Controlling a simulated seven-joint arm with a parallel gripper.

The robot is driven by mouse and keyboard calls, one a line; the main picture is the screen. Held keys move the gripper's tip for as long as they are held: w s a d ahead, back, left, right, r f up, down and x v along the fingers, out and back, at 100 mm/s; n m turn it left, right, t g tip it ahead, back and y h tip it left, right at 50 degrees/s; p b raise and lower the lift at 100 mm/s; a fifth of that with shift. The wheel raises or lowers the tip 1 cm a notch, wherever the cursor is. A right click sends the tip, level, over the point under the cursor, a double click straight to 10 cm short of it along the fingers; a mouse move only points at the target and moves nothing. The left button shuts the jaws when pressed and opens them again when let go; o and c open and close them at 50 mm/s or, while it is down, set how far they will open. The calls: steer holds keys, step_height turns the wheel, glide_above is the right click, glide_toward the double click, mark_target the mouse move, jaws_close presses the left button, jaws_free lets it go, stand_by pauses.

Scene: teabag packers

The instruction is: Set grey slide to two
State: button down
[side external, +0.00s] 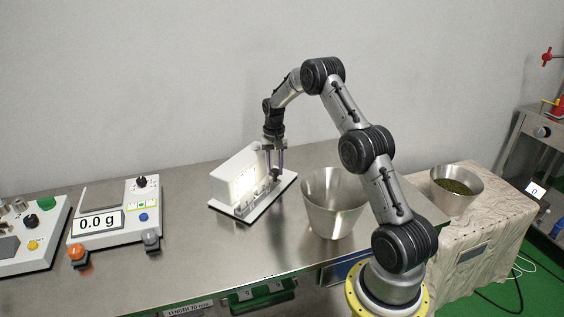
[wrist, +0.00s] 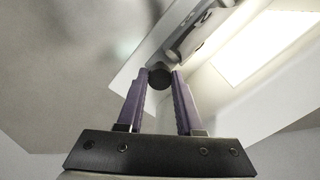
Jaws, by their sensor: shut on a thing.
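My gripper (wrist: 160,82) has its two purple fingers on either side of a dark round knob (wrist: 159,77) in the wrist view, and is shut on it. The knob sits at the edge of a white device with a lit panel (wrist: 268,45). In the side external view, my gripper (side external: 275,172) points down at the right end of this white device (side external: 236,177). Small grey parts along the device's front strip show, but any scale marks are too small to read. I cannot tell the slide's setting; the fingers partly hide it in the side view.
A metal bucket (side external: 334,203) stands just right of the device. A scale (side external: 115,215) reading 0.0 g and another control box (side external: 28,240) stand at the left. A bucket of green leaves (side external: 456,187) is on a covered table at the right. The bench between scale and device is clear.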

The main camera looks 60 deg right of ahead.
steer(key=shift+w+a+r, duration=0.1)
steer(key=shift+w+a, duration=0.1)
steer(key=shift+a, duration=1.55)
steer(key=c, duration=0.5)
jaws_free()
steer(key=shift+c, duration=0.2)
step_height(320, 180, up, 14)
